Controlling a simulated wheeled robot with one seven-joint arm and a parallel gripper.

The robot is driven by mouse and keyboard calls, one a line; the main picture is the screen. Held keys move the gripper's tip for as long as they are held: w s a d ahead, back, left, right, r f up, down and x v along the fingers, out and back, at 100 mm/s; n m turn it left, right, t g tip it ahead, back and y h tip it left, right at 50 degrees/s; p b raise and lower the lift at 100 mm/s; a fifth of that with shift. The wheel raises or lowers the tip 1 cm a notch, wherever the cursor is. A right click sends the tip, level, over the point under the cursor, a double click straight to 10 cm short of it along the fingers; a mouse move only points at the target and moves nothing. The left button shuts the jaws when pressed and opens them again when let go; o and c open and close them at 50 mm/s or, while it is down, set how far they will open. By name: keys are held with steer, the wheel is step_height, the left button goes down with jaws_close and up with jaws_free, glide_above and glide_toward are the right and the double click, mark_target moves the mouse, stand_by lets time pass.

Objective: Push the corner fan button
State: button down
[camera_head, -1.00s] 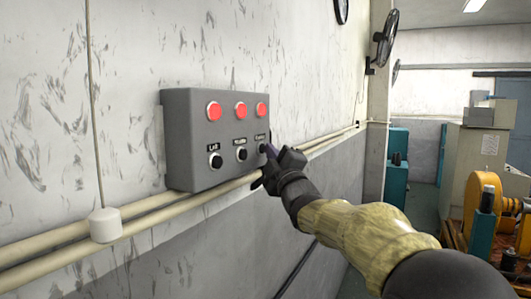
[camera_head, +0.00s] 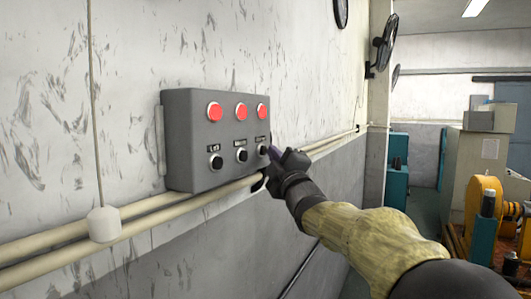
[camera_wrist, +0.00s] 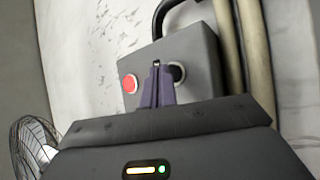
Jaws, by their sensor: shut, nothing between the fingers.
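A grey control box (camera_head: 184,135) on the wall has a row of red lights above a row of black buttons, each under a small label. The corner fan button (camera_head: 262,151) is the rightmost black one, with a red light (camera_head: 262,112) above it. My gripper (camera_head: 273,153), with purple fingers, is shut and empty just right of that button. I cannot tell whether it touches it. In the wrist view the shut fingers (camera_wrist: 157,67) point at the box face, beside a black button (camera_wrist: 178,73) and a red light (camera_wrist: 130,84).
Cream pipes (camera_head: 60,237) run along the wall under the box. A cable drops to a white wall fitting (camera_head: 104,224) at left. Wall fans (camera_head: 385,43) hang farther back. Machinery with an orange part (camera_head: 485,195) stands at the right. The space in front of the box holds only my arm.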

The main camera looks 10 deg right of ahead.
steer(key=s+d, duration=0.2)
steer(key=d, duration=0.1)
steer(key=s+d+b, duration=0.1)
steer(key=shift+s+d, duration=0.25)
steer(key=shift+d, duration=0.1)
steer(key=s+f+m+g+h, duration=0.25)
steer(key=f+m+g, duration=0.2)
steer(key=f, duration=0.95)
steer(key=s+f+m+g+h, duration=0.1)
steer(key=f+m+g+h, duration=0.4)
steer(key=f, duration=0.9)
steer(key=s+a+f+m+g+y+b, duration=0.1)
steer(key=s+f+m+g, duration=0.6)
steer(key=s+f, duration=1.5)
steer(key=s+g+y, duration=0.1)
steer(key=g, duration=0.2)
steer(key=shift+s+a+f+m+b, duration=0.2)
steer(key=shift+s+a+m+b, duration=0.1)
steer(key=shift+a+m, duration=0.05)
steer(key=shift+a, duration=0.15)
